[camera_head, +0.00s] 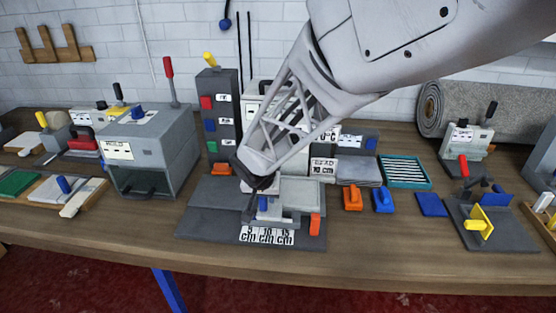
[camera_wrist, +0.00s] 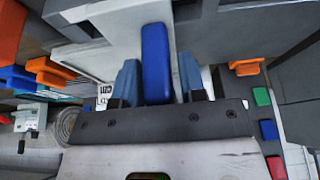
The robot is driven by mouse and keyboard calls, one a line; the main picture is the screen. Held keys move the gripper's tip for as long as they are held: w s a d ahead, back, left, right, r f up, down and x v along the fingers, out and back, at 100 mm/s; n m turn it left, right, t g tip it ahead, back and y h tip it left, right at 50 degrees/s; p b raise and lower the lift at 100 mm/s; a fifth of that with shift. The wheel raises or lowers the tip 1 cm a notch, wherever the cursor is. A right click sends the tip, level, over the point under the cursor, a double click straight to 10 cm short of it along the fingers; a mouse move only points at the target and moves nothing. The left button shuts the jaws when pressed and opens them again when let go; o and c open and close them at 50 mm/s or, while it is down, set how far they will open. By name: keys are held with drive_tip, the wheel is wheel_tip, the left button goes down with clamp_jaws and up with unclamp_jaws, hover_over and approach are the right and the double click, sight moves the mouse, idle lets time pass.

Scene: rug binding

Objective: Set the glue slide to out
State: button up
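A blue upright handle (camera_head: 263,203) stands on the light grey block of the machine at the table's middle front. In the wrist view the blue handle (camera_wrist: 156,62) stands between the two blue-grey fingers of my gripper (camera_wrist: 158,82). A narrow gap shows on each side, so the gripper looks open around it. In the head view my gripper (camera_head: 258,190) is down at this handle, and the arm hides part of the machine. The dark base (camera_head: 205,224) carries a cm scale (camera_head: 267,235). No label readable here names the glue slide.
An orange tab (camera_head: 315,224) is at the machine's right front. A dark tower (camera_head: 222,110) with red, blue and green buttons stands behind. A grey box (camera_head: 150,150) is at left; orange (camera_head: 353,198) and blue (camera_head: 383,199) blocks are at right.

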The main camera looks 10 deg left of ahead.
drive_tip(key=shift+o, duration=0.9)
drive_tip(key=v, duration=0.7)
drive_tip(key=shift+r, duration=0.4)
drive_tip(key=shift+s+d, duration=0.1)
drive_tip(key=shift+s, duration=0.05)
drive_tip(key=s+d+r, duration=0.2)
drive_tip(key=s+d, duration=0.3)
drive_tip(key=d, duration=0.3)
drive_tip(key=s+d+r+g, duration=0.1)
drive_tip(key=s+d+r, duration=0.2)
drive_tip(key=s+d, duration=0.35)
drive_tip(key=s+d+r, duration=0.2)
drive_tip(key=s+d, duration=0.2)
drive_tip(key=d, duration=0.6)
drive_tip(key=s+d+g, duration=0.1)
drive_tip(key=s+d, duration=0.4)
drive_tip(key=s, duration=0.4)
drive_tip(key=shift+r, duration=0.2)
